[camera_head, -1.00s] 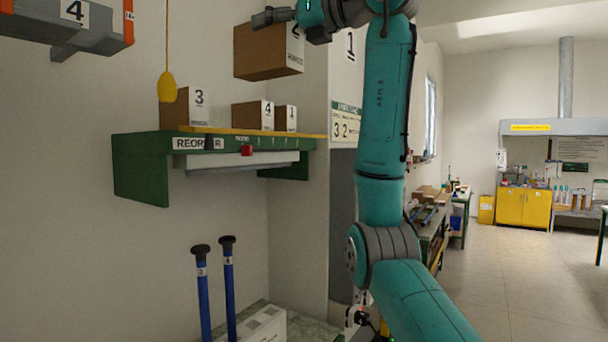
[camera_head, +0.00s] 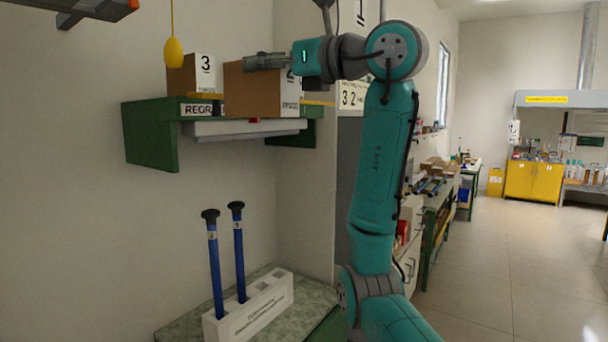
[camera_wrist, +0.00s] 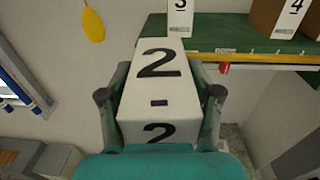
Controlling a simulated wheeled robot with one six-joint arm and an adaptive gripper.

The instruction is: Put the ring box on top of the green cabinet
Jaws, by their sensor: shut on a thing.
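My gripper (camera_head: 268,62) is shut on a cardboard box with a white face marked 2 (camera_head: 250,92). In the wrist view, the fingers of my gripper (camera_wrist: 160,98) flank the white face of this box (camera_wrist: 158,100). The box is level and overlaps the green wall shelf (camera_head: 150,140) in the head view; the wrist view shows it apart from the shelf. Small print on its face is too blurred to read, so I cannot tell whether it is the ring box. I cannot pick out a green cabinet with certainty.
A box marked 3 (camera_head: 190,75) stands on the shelf, and a box marked 4 (camera_wrist: 285,18) stands farther right. A yellow pendant (camera_head: 174,53) hangs at left. Below, a white holder (camera_head: 250,312) with two blue rods (camera_head: 215,270) stands on a counter. Floor at right is clear.

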